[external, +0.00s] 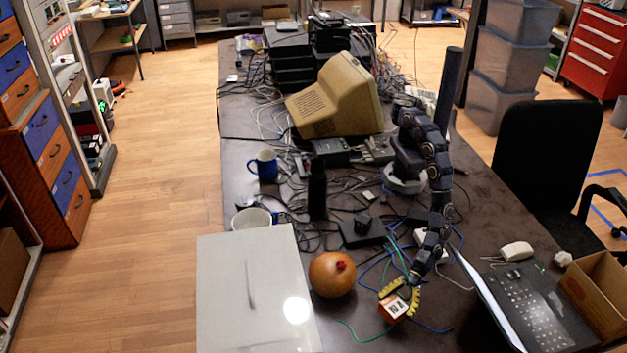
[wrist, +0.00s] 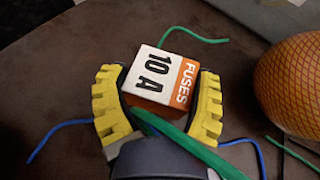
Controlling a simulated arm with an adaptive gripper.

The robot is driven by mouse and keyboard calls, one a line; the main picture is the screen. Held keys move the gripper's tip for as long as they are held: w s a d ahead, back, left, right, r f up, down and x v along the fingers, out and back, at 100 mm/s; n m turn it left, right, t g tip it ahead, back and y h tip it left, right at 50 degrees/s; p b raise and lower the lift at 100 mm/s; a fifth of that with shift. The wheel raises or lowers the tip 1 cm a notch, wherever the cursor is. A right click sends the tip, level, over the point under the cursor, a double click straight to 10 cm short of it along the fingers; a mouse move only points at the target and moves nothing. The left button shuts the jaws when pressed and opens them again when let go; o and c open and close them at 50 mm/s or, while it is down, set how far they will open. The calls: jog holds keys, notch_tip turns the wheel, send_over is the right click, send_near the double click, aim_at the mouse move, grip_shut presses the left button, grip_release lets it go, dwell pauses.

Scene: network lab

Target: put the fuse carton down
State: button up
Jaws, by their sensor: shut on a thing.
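The fuse carton (wrist: 154,76) is a small white and orange box marked "FUSES 10 A". In the external view the carton (external: 393,307) is near the front edge of the dark table (external: 440,318). My gripper (wrist: 158,92) has yellow ribbed fingers, one on each side of the carton, and is shut on it. In the external view my gripper (external: 402,300) points down at the table. I cannot tell whether the carton's underside touches the table.
An orange-brown round object (external: 332,275) sits close to the left of the carton. A large pale panel (external: 255,290) is further left, and a laptop (external: 520,310) is on the right. Green and blue cables (external: 385,265) lie around my gripper. Bare table shows in front of the carton.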

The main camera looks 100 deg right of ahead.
aim_at(394, 311)
jog(key=shift+f, duration=1.8)
jog(key=shift+f, duration=0.1)
jog(key=o, duration=1.2)
jog(key=shift+c, duration=0.2)
jog(key=shift+s+d, duration=0.1)
jog(key=v, duration=0.6)
jog(key=shift+s+r, duration=0.25)
jog(key=shift+s+d+r, duration=0.1)
jog(key=shift+s+d, duration=0.1)
jog(key=shift+d, duration=0.15)
